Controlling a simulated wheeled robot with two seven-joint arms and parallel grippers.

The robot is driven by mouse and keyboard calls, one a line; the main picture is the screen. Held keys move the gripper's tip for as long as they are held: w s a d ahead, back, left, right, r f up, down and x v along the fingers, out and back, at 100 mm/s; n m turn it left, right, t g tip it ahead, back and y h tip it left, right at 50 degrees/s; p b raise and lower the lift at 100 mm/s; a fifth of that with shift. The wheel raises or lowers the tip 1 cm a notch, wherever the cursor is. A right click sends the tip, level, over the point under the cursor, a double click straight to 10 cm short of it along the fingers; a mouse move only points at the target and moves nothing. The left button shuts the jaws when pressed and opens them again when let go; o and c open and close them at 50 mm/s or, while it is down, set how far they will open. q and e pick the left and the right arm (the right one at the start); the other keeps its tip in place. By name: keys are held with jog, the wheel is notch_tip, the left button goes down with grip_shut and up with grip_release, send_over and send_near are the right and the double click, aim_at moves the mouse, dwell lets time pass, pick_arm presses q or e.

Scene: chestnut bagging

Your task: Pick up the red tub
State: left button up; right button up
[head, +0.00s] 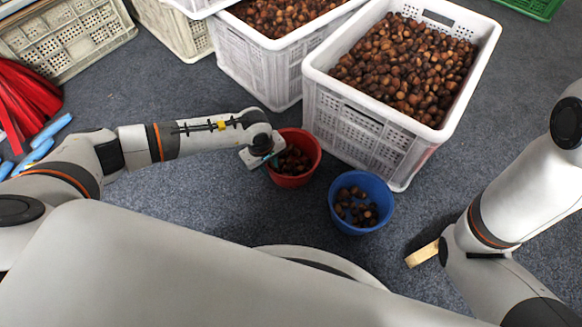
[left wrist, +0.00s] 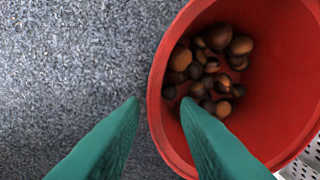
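The red tub (head: 291,181) stands on the grey floor with chestnuts in its bottom. It also shows in the left wrist view (left wrist: 285,75), filling the right side. My left gripper (head: 271,160) is at the tub's left rim. In the left wrist view my left gripper's green fingers (left wrist: 160,103) are apart, with the near rim between them: one finger over the floor outside, the other over the tub's inside. Whether they touch the wall I cannot tell. My right arm comes in at the right; its gripper is not visible.
A blue tub (head: 346,222) with chestnuts stands right of the red tub. A white crate (head: 372,140) full of chestnuts stands close behind, with another crate (head: 262,75) beside it. A wooden piece (head: 422,253) shows by my right arm. Red and blue items lie at far left.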

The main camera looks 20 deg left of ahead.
pick_arm(q)
jog(key=shift+w+f+b, duration=0.25)
jog(key=shift+f+b, duration=1.1)
jog(key=shift+f, duration=0.2)
jog(key=shift+w+f+b, duration=0.2)
jog(key=shift+f+b, duration=1.1)
jog(key=shift+f, duration=0.25)
jog(key=shift+r, duration=0.1)
jog(key=shift+c, duration=0.6)
grip_shut()
